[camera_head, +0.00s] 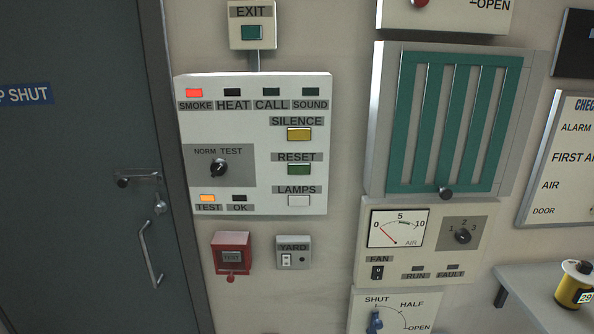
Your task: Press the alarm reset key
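The alarm panel (258,205) is a cream box on the wall, left of the middle of the head view. Its green reset key (299,169) sits under the RESET label on the right side. The yellow silence key (299,134) is above it and the white lamps key (299,201) is below it. The red SMOKE lamp (194,93) and the orange TEST lamp (207,198) are lit. The HEAT, CALL, SOUND and OK lamps are dark. A black NORM/TEST knob (218,168) is at the left of the panel. Neither of my grippers is in view.
A grey door (70,200) with handles is at the left. A red call point (232,255) and a YARD switch box (293,252) are below the panel. A green louvre (450,120) and a fan panel (370,255) are right. A shelf (525,283) holds a yellow-black object (572,289).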

